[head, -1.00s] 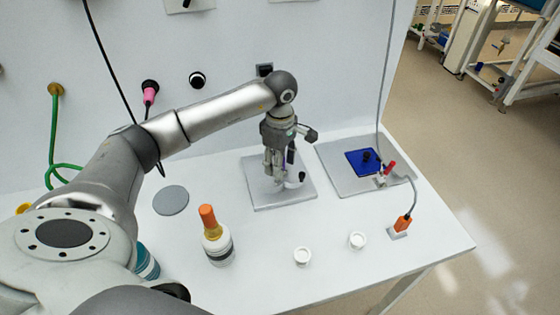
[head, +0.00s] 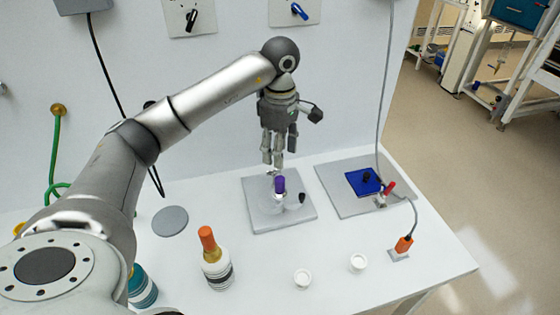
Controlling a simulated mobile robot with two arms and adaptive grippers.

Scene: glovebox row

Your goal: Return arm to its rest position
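My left arm reaches in from the left, and its gripper (head: 272,163) hangs fingers down above the grey square plate (head: 262,218) in the middle of the bench. Two fingers show a small gap between them, with nothing seen held. A small purple-topped item (head: 279,185) stands on the plate just below the fingertips and looks apart from them. A small black knob (head: 301,198) is at the plate's right side. My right gripper is not in view.
A grey plate with a blue pad (head: 364,181) lies to the right. A grey disc (head: 170,221) lies left. The back wall is close behind the gripper.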

